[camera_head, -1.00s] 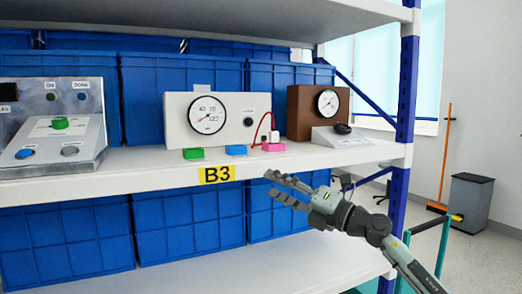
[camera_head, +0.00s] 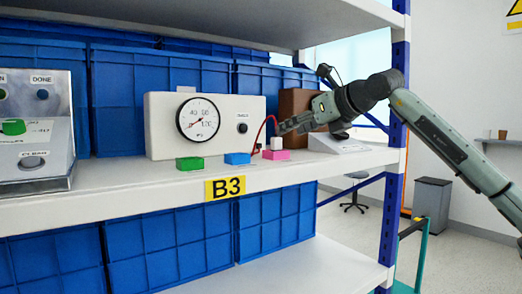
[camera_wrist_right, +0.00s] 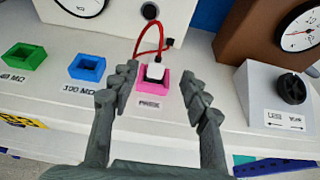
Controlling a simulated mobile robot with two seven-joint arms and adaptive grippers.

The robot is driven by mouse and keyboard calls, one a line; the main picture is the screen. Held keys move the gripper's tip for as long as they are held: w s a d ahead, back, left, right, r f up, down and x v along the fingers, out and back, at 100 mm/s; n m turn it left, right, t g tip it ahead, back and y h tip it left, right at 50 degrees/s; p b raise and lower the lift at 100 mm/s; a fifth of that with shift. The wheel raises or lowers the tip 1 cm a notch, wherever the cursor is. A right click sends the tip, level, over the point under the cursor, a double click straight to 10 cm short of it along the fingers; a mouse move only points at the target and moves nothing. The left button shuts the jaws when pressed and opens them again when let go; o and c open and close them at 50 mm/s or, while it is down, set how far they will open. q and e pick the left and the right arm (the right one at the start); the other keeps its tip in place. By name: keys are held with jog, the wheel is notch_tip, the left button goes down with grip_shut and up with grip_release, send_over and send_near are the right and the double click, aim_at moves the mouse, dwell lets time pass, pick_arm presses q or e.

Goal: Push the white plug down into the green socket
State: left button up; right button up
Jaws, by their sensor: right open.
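The white plug (camera_head: 277,144) with a red cable sits at the pink socket (camera_head: 276,155) on the shelf. In the right wrist view the plug (camera_wrist_right: 155,72) stands in the pink socket (camera_wrist_right: 163,99), between my open fingers but beyond their tips. The green socket (camera_head: 190,163) is empty at the shelf's front edge, left of the blue socket (camera_head: 237,158). It also shows in the right wrist view (camera_wrist_right: 24,57). My left gripper is not in view.
A white meter box (camera_head: 160,130) stands behind the sockets. A sloped control panel (camera_head: 35,150) stands at the left. The upper shelf (camera_head: 200,18) hangs above.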

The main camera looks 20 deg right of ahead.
aim_at(276, 137)
jog(key=shift+w+r, duration=0.15)
jog(key=shift+w, duration=0.05)
jog(key=shift+w+a, duration=0.1)
jog(key=shift+w, duration=0.15)
jog(key=shift+x, duration=0.8)
jog(key=x, duration=0.2)
jog(key=p+x, duration=0.1)
jog(key=x, duration=0.2)
jog(key=shift+s+a+f, duration=0.15)
jog(key=shift+a+f, duration=0.05)
jog(key=shift+f, duration=0.15)
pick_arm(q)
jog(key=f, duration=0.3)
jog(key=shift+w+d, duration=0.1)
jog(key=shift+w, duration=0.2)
pick_arm(e)
jog(key=shift+c, duration=0.5)
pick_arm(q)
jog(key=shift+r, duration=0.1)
pick_arm(e)
grip_shut()
